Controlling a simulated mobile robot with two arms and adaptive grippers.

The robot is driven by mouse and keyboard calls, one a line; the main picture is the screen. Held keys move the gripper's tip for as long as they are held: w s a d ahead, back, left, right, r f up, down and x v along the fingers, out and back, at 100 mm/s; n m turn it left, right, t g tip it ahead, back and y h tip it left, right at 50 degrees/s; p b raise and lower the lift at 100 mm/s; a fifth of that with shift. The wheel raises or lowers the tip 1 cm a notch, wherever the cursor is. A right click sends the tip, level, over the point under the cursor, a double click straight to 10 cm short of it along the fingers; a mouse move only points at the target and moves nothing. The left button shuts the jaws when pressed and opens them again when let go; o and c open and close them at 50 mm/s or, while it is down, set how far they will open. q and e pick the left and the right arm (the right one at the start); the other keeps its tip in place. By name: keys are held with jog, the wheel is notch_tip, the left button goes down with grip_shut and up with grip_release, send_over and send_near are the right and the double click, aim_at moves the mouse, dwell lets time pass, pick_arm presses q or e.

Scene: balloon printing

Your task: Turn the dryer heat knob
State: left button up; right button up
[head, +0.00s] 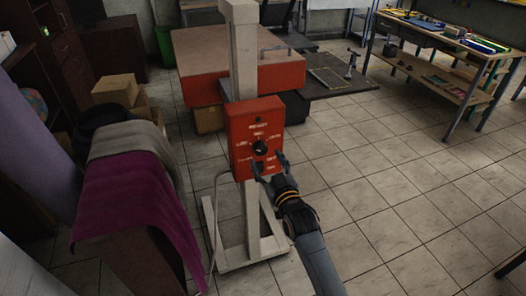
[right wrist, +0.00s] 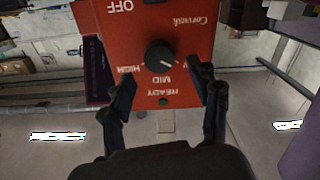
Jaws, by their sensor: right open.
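The dryer's red control box (head: 257,110) is fixed to a pale upright post on a stand, in the middle of the head view. Its round black heat knob (head: 260,147) sits on the front face among white labels. In the right wrist view the knob (right wrist: 161,56) is close and appears upside down, with OFF, HIGH and MID lettering around it. My right gripper (head: 268,161) is open in front of the box, just below the knob. In the right wrist view its fingers (right wrist: 163,88) stand apart on either side of the knob's axis, not closed on it. My left gripper is not in view.
A red dryer bed (head: 240,55) stands behind the post. A rack with purple and grey cloth (head: 130,205) is at the left. Cardboard boxes (head: 116,90) are behind it. A workbench (head: 455,45) stands at the back right.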

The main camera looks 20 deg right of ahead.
aim_at(262, 151)
jog(key=shift+w, duration=2)
jog(key=c, duration=1.2)
jog(key=shift+o, duration=0.2)
jog(key=shift+m+p, duration=0.3)
jog(key=shift+m, duration=0.1)
jog(key=m+p, duration=0.1)
jog(key=m, duration=0.3)
jog(key=shift+m, duration=0.4)
jog(key=m, duration=0.6)
